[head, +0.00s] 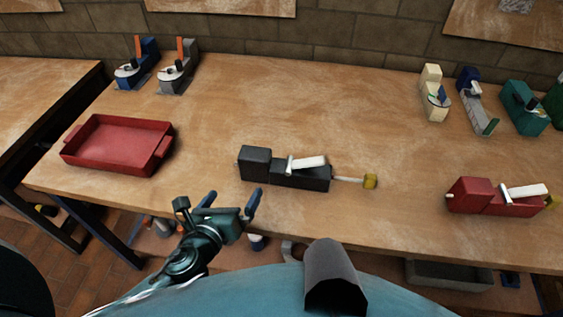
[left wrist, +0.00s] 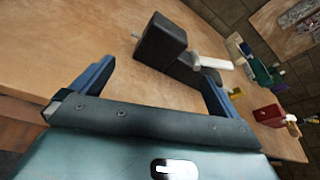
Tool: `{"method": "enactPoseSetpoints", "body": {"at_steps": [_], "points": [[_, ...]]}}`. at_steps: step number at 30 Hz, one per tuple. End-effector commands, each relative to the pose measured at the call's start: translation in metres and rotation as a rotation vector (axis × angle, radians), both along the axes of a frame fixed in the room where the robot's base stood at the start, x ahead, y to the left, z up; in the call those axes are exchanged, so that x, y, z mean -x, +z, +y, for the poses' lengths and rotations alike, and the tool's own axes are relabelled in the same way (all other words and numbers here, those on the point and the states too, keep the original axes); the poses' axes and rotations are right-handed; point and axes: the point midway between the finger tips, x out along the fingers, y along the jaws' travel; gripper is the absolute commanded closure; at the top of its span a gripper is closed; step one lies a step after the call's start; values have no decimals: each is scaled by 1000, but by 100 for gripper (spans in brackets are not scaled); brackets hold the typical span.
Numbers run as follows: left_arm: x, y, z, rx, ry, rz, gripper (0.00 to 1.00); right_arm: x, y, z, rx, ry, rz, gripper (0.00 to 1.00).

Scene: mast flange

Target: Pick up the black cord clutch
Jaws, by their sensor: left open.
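The black cord clutch (head: 284,170) lies near the middle of the wooden table in the head view. It has a tall block at its left end, a white lever on top and a rod with a yellow tip at its right end. In the left wrist view the clutch (left wrist: 164,45) shows beyond the fingers, its right part partly hidden by one finger. My left gripper (head: 230,198) is open and empty at the table's front edge, in front and to the left of the clutch and apart from it. My right gripper is not in view.
A red tray (head: 118,150) stands at the left. A red clutch (head: 484,196) lies at the front right. Two clamp-like devices (head: 150,66) stand at the back left, and several coloured devices (head: 470,95) at the back right. The table between them is clear.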

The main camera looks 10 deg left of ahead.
Motion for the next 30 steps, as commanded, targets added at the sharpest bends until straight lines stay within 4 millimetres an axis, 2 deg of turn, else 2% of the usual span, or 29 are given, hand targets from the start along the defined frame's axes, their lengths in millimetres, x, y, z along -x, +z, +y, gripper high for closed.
{"method": "enactPoseSetpoints", "body": {"at_steps": [9,18,27,30], "points": [[-54,-14,-8,-2,0,-3,0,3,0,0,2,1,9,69],[-78,-22,-12,1,1,-1,0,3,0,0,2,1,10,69],[-116,-35,-21,1,1,-1,0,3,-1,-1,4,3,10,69],[-121,-37,-21,1,0,0,0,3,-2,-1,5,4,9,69]]}}
